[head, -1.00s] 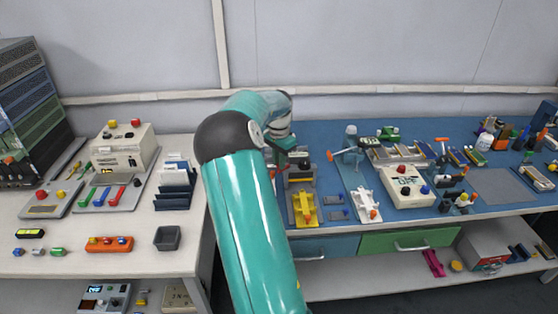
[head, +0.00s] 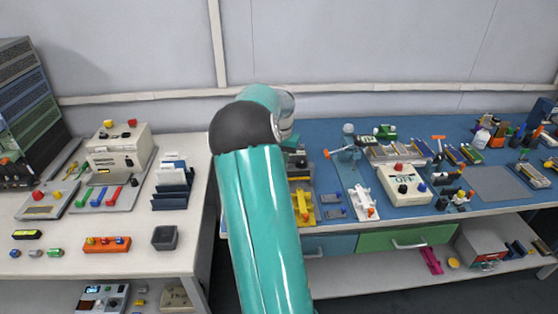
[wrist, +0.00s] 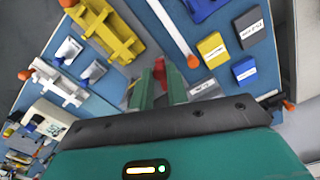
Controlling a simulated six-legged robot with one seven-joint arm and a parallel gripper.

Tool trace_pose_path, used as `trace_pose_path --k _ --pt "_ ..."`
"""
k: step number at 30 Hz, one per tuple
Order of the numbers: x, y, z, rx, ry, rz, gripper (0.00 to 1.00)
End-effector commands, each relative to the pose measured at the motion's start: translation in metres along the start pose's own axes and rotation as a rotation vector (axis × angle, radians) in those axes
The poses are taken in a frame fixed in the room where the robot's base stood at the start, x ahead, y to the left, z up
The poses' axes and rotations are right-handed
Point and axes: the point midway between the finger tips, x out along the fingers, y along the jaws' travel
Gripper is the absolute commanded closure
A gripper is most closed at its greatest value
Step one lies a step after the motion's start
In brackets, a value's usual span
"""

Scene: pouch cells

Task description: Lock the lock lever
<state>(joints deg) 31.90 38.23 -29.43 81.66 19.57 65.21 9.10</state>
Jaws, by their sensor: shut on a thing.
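My gripper (wrist: 161,84) shows in the wrist view with its two green fingers close together around a small red piece (wrist: 160,68). The red piece appears to be the handle of the lock lever; most of it is hidden by the fingers. In the head view my teal arm covers the gripper and the lever. Part of a grey device (head: 298,160) shows just right of my arm, behind a yellow fixture (head: 303,207). The yellow fixture also lies at the upper left of the wrist view (wrist: 108,30). I cannot tell the lever's angle.
A white fixture (head: 362,200) and a white box marked OFF (head: 404,186) stand to the right on the blue bench. Yellow (wrist: 212,50) and grey blocks (wrist: 249,27) lie near the gripper. A white bench (head: 60,215) stands left.

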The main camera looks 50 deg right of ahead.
Motion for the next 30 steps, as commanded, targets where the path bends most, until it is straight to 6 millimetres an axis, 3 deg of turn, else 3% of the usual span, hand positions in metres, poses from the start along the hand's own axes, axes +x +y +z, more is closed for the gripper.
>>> trace_pose_path --k 20,21,24,30 --pt "0.0005 0.0051 -0.0002 -0.097 -0.001 0.001 1.0" --pt "0.0005 0.0051 -0.0002 -0.097 -0.001 0.001 0.82" --pt "0.0005 0.0051 -0.0002 -0.097 -0.001 0.001 0.63" --pt "0.0003 0.0047 -0.0003 -0.097 0.0 0.0 0.62"
